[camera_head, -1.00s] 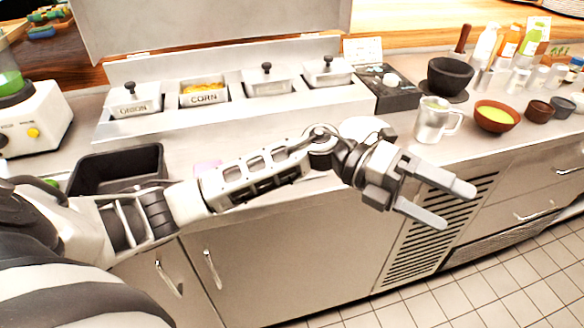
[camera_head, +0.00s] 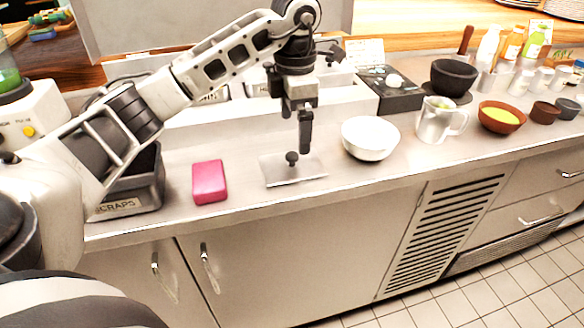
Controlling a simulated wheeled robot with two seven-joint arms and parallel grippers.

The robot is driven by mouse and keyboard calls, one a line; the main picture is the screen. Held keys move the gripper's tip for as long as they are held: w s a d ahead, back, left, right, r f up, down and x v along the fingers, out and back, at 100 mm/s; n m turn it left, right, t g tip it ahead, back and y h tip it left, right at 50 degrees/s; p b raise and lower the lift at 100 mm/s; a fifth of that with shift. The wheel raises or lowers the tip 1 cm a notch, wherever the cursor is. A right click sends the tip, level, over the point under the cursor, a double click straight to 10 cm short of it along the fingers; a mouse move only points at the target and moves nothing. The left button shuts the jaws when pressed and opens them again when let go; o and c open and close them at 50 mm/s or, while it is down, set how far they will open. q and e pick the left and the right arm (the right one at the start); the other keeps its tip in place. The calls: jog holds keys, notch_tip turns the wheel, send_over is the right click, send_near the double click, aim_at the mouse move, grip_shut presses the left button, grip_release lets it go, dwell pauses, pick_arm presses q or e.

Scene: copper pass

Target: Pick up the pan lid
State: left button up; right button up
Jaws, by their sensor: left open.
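The pan lid (camera_head: 308,174) is a flat steel plate with a black knob, lying on the counter near its front edge. My left gripper (camera_head: 304,138) points straight down just above the lid, beside and slightly right of the knob as seen in the head view. It is open and holds nothing; its fingers line up so that mostly one shows. I cannot tell whether the fingertips are level with the knob. My right gripper is not in view.
A pink block (camera_head: 209,181) and a black scraps bin (camera_head: 152,186) are left of the lid. Lidded pans behind are partly hidden by my arm.

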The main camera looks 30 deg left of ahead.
aim_at(292, 155)
pick_arm(q)
notch_tip(292, 155, down, 3)
jog(key=shift+r, duration=0.1)
jog(key=f, duration=0.1)
jog(key=f+p, duration=0.1)
jog(key=f, duration=0.2)
jog(key=shift+s+a, duration=0.1)
jog(key=shift+s, duration=0.25)
jog(key=shift+f, duration=0.7)
jog(key=c, duration=0.9)
jog(key=shift+o, duration=0.2)
jog(key=shift+r, duration=0.1)
